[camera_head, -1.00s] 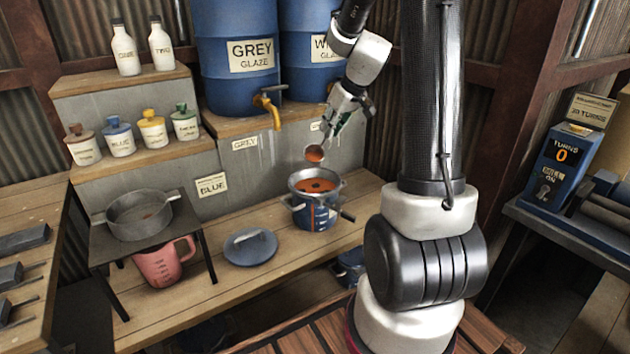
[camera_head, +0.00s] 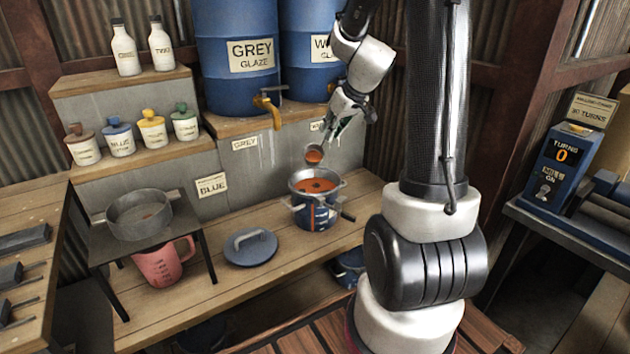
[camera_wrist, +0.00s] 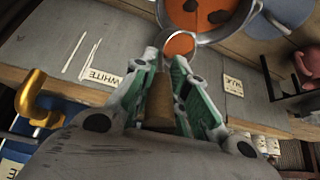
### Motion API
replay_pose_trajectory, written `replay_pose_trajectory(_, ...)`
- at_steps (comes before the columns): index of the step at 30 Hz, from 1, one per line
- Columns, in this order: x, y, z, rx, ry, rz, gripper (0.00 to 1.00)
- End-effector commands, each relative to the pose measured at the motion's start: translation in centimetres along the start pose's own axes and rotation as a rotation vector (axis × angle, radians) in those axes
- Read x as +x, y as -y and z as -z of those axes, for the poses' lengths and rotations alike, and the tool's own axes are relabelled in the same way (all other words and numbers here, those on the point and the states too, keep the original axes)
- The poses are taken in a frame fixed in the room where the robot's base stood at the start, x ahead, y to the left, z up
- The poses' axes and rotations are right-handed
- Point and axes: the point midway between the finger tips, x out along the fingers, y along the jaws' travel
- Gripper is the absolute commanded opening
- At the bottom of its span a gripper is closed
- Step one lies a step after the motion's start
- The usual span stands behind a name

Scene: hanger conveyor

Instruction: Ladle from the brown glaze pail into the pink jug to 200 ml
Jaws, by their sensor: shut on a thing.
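My gripper (camera_head: 344,122) is shut on the ladle's handle; in the wrist view the brown handle (camera_wrist: 159,100) sits between my green-padded fingers. The ladle bowl (camera_head: 313,155) hangs just above the blue pail (camera_head: 316,215) and holds orange-brown glaze, which also shows in the wrist view (camera_wrist: 180,45). The pail is open, with orange-brown glaze and dark spots inside. The pink jug (camera_head: 163,264) stands on the lower bench at left, partly under a small dark stand (camera_head: 165,228).
A grey pan-like sieve (camera_head: 140,214) sits on the stand above the jug. A blue lid (camera_head: 250,248) lies on the bench between jug and pail. Blue glaze barrels (camera_head: 234,55) with a yellow tap (camera_head: 268,105) stand behind. Lidded jars (camera_head: 152,130) line a shelf.

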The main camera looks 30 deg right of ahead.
Motion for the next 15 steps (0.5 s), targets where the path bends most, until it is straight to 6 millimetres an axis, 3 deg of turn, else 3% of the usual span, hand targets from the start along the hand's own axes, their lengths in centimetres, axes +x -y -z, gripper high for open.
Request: replay_pose_trajectory(15, -0.31, 0.64, -0.82, -0.032, -0.083, -0.049, 0.00)
